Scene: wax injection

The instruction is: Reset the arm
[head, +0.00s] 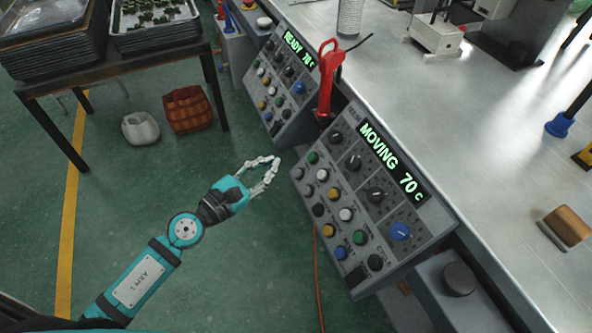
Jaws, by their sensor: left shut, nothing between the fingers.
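My left gripper (269,169) is at the end of my teal arm, which reaches in from the lower left. Its fingers are shut with nothing between them. It hangs over the green floor, just left of the near control panel (367,272) and apart from its buttons. That panel's display (388,160) reads "MOVING 70 C". My right gripper does not show.
A far control panel (255,104) reads "READY 70 C". A red lever (328,77) stands between the panels. The metal workbench (455,130) fills the right. A dark table (110,67) holds trays at upper left. A white container (141,128) and brown basket (188,109) sit below.

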